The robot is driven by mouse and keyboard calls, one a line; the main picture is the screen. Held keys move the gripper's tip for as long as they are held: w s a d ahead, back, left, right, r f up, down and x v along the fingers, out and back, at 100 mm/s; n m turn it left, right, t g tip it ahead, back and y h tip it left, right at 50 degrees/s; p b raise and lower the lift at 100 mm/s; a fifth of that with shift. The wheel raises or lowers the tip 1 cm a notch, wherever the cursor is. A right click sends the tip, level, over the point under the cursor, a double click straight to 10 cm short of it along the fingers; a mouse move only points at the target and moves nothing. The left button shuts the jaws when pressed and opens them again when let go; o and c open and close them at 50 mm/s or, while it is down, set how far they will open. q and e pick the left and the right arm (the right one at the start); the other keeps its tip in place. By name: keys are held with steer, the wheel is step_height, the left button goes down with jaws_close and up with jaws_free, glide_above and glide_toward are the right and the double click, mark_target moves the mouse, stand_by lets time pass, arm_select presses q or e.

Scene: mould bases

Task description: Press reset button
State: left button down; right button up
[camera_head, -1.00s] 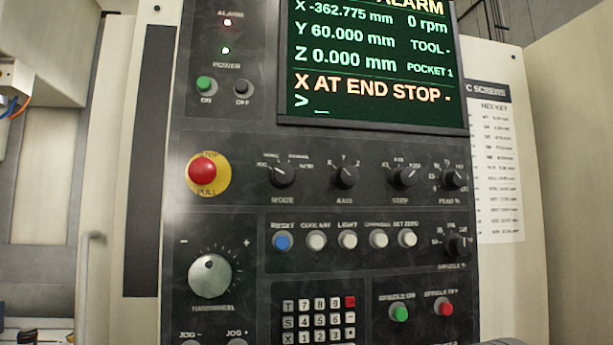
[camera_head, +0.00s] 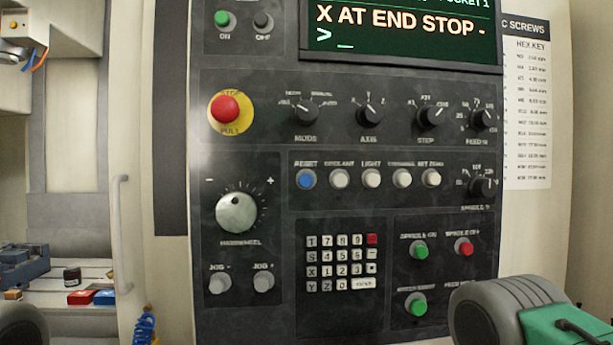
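The reset button (camera_head: 306,179) is a round blue button under the label RESET. It sits at the left end of a row of white buttons on the dark control panel (camera_head: 270,215). Nothing touches it and nothing hides it. Part of my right arm shows at the lower right, apart from the panel's buttons in the picture. A dark rounded part at the bottom left corner may be my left arm. Neither gripper's fingers are in view.
A red stop knob (camera_head: 225,109) on a yellow ring is up and left of the reset button. A handwheel (camera_head: 236,213) is below left. A screen (camera_head: 405,28) above reads X AT END STOP. A machine bay with small coloured items is at the left.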

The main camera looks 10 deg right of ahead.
stand_by(0.4)
jaws_close()
stand_by(1.1)
